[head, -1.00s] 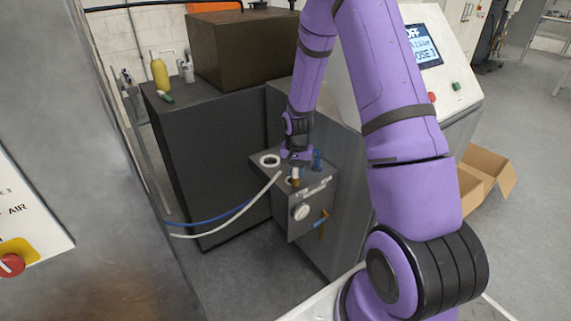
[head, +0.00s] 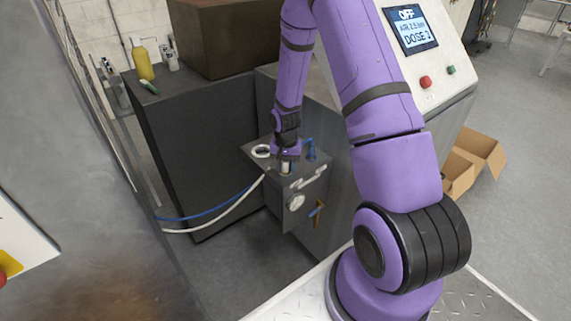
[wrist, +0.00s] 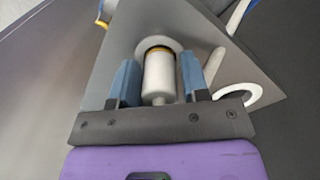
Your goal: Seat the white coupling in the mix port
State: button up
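The white coupling (wrist: 159,78) stands between the two blue fingers of my gripper (wrist: 158,75) in the wrist view. A thin yellow-brass band shows at its far end, against the grey round collar of a port (wrist: 181,53) in the metal plate. How deep it sits is hidden. Narrow gaps show between the coupling and the fingers, so my gripper looks open around it. In the head view my gripper (head: 286,152) is just above the port box (head: 300,190), with the white coupling (head: 286,168) upright beneath it.
A gauge (head: 296,202) and brass valve (head: 317,212) are on the front. White and blue hoses (head: 205,222) run left.

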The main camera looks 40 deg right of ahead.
jog(key=shift+o, duration=0.9)
jog(key=s+a+r+n+t, duration=0.1)
jog(key=s+a+r, duration=0.15)
jog(key=r, duration=0.85)
jog(key=s+a+r+n+t, duration=0.1)
jog(key=s+a+r+n, duration=0.15)
jog(key=r, duration=0.85)
jog(key=s+a+r+n+t, duration=0.1)
jog(key=s+a+r, duration=0.15)
jog(key=r, duration=0.85)
jog(key=s+a+r+n, duration=0.1)
jog(key=s+a+r, duration=0.1)
jog(key=s, duration=0.4)
jog(key=s+a+r+n+t, duration=0.1)
jog(key=s+r, duration=0.3)
jog(key=s, duration=0.2)
jog(key=s+a+r+n+t, duration=0.1)
jog(key=s+a+r+n, duration=0.1)
jog(key=s, duration=0.5)
jog(key=shift+a+r, duration=0.35)
jog(key=shift+r, duration=0.4)
